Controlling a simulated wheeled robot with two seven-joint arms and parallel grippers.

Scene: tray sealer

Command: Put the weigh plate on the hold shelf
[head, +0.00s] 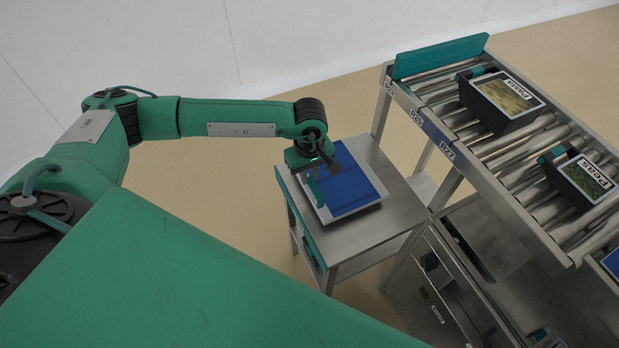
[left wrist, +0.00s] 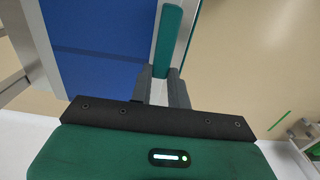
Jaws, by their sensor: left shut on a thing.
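The weigh plate (head: 357,180) is a flat pale plate with a blue top and a green handle bar along its left edge. It also shows in the left wrist view (left wrist: 95,32), with the green handle (left wrist: 168,40) between the fingers. My left gripper (head: 317,172) is shut on this handle. The plate is over the top of a small steel stand (head: 385,222) with a green front strip, which looks like the hold shelf. A shadow lies along the plate's lower edge; I cannot tell whether it touches the top. My right gripper is not in view.
A roller conveyor (head: 470,133) stands to the right of the stand, with a pasta tray (head: 500,100) and a peas tray (head: 583,182) on it. A green end stop (head: 440,56) closes its far end. Open floor (head: 245,215) lies left of the stand.

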